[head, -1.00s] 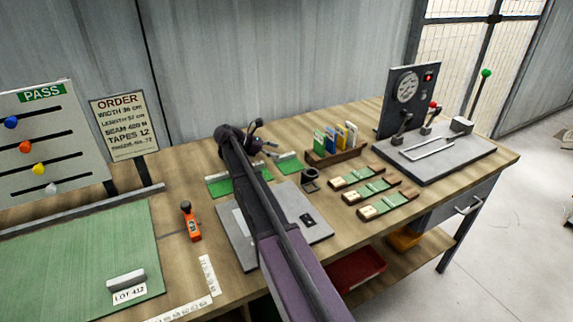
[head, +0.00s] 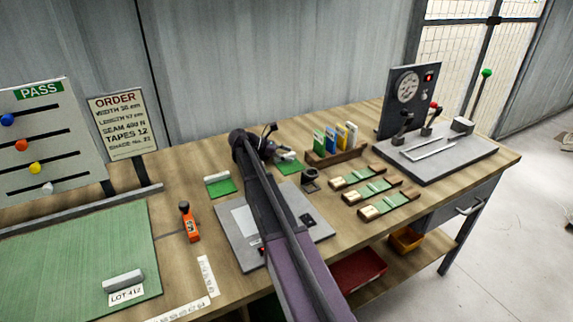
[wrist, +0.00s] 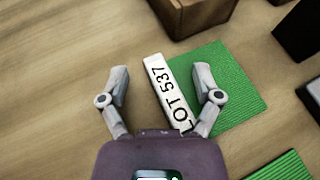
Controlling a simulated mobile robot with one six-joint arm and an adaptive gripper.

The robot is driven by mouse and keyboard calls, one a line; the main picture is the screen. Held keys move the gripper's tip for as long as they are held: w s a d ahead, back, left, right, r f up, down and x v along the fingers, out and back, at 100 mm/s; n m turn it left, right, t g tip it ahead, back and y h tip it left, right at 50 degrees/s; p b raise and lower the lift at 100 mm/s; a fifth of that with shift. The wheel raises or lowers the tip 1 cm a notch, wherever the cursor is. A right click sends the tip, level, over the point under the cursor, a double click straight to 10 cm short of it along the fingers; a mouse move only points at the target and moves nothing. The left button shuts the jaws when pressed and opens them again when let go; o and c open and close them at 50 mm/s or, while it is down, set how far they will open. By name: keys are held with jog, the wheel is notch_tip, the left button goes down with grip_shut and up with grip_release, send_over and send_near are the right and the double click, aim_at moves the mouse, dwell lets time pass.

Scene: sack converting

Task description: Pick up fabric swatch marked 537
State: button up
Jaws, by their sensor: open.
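The fabric swatch marked 537 is a green ribbed square (wrist: 238,85) with a white bar along one edge reading LOT 537 (wrist: 168,92). In the head view the swatch (head: 289,167) lies on the bench, partly behind my arm. My gripper (wrist: 162,74) is open and empty, above the swatch. In the wrist view the white bar shows between the two fingers, nearer the right one. The right finger overlaps the green cloth in the picture; its height above it is unclear. In the head view my gripper (head: 272,144) is small and its fingers are hard to make out.
Another green swatch (head: 221,188) lies to the left; a green corner (wrist: 285,168) shows at the wrist view's bottom right. A wooden card rack (head: 335,156) and a dark round holder (head: 311,184) stand close by on the right. A grey plate (head: 240,215) lies nearer the front.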

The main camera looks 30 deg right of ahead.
dwell(0.5)
grip_shut()
